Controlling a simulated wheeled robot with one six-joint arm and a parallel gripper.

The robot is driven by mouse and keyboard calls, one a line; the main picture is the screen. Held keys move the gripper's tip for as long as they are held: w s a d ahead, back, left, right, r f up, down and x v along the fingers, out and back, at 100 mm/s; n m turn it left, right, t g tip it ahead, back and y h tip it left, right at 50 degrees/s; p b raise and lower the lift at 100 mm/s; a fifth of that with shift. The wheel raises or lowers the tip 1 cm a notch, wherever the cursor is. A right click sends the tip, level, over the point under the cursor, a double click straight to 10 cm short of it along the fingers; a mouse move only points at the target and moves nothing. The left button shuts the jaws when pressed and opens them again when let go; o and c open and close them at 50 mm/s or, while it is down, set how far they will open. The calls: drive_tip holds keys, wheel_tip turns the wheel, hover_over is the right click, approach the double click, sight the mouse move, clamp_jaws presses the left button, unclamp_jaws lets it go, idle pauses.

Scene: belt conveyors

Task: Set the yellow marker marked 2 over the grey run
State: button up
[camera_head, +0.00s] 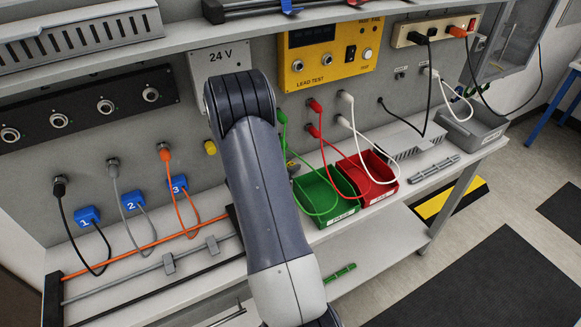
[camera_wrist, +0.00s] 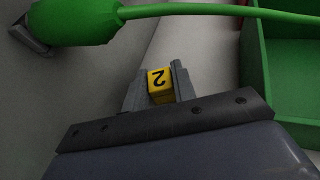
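The yellow marker (camera_wrist: 159,86) with a black 2 sits between the two fingers of my gripper (camera_wrist: 158,87) in the wrist view. The 2 appears upside down there. The fingers are closed on its sides. In the head view my arm hides most of the gripper, near the green plug and the green bin. The grey run (camera_head: 130,280) is a straight grey line along the bench at lower left, between an orange run (camera_head: 135,251) and a black run (camera_head: 150,292). Two grey clips (camera_head: 168,263) sit on or beside it. My arm covers the area to its right.
A green plug (camera_wrist: 75,20) and its cable cross close above the gripper in the wrist view. The green bin (camera_head: 325,197) and red bin (camera_head: 368,180) stand right of my arm. Blue tags (camera_head: 131,200) and hanging leads are behind the runs.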

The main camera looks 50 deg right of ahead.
clamp_jaws()
